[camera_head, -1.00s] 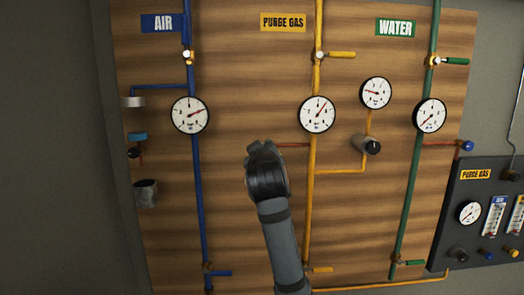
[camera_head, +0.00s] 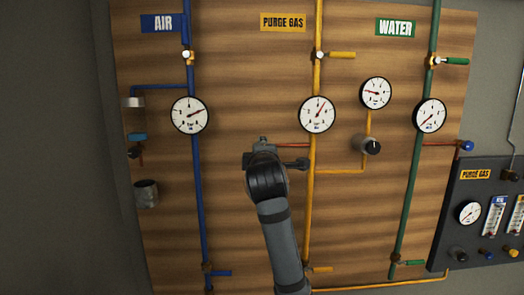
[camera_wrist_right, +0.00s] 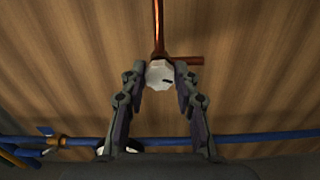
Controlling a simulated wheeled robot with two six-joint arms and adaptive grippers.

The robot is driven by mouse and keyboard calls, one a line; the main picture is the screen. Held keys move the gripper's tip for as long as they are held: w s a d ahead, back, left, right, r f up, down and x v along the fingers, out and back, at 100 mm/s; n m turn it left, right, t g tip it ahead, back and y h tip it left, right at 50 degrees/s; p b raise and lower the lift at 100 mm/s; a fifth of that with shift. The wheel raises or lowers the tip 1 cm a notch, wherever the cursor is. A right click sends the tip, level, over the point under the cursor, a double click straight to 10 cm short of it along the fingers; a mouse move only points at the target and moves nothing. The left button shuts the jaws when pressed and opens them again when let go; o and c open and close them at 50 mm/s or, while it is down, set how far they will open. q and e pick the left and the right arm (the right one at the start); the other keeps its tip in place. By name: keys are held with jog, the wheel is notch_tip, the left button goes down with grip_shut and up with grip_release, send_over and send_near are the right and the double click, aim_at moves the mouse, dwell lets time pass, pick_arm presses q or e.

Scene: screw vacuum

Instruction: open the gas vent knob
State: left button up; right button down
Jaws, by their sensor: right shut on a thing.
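The gas vent knob (camera_wrist_right: 160,74) is a pale, many-sided knob with a dark mark on its face, at the end of a copper-red pipe (camera_wrist_right: 158,28). In the wrist view it sits between the two fingertips of my right gripper, which is shut on it. In the head view my right gripper (camera_head: 262,149) is at the left end of the short red pipe (camera_head: 293,145) that branches from the yellow purge gas pipe (camera_head: 313,200). There the gripper and wrist hide the knob. My left gripper is not in view.
The blue air pipe (camera_head: 198,180) and its gauge (camera_head: 190,115) stand to the left. The purge gas gauge (camera_head: 317,114) is just above right of my gripper. A black-faced knob (camera_head: 372,147) is farther right. Bare wooden board (camera_head: 240,80) lies around the gripper.

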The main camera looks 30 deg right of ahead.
jog(key=n, duration=0.4)
jog(key=shift+f+n, duration=0.1)
jog(key=shift+n, duration=0.2)
dwell(0.3)
jog(key=c, duration=1)
grip_release()
jog(key=v, duration=0.7)
jog(key=shift+s+a, duration=0.25)
jog(key=shift+s, duration=0.05)
jog(key=shift+w+d, duration=0.1)
jog(key=shift+d, duration=0.05)
